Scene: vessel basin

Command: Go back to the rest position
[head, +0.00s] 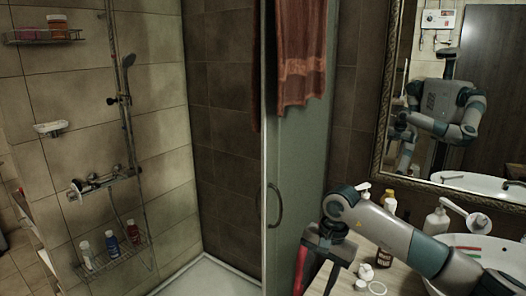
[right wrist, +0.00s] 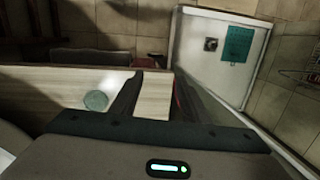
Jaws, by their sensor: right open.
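My right arm comes in from the right in the head view, over the counter, with its wrist bent down. My right gripper (head: 317,279) hangs at the counter's left end, near the shower door. Its fingers point down and stand apart, with a red strip at the left one. In the right wrist view the right gripper (right wrist: 152,100) is open, with bare wooden counter showing between its dark fingers. I see nothing held. My left gripper does not show directly; the mirror (head: 470,135) reflects my body and arms, too small to read the jaws.
The counter (head: 340,283) carries small jars (head: 366,271), a brown bottle (head: 384,257), a white pump bottle (head: 436,221) and a white basin (head: 490,252) below my forearm. The glass shower door (head: 305,160) stands left of my gripper.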

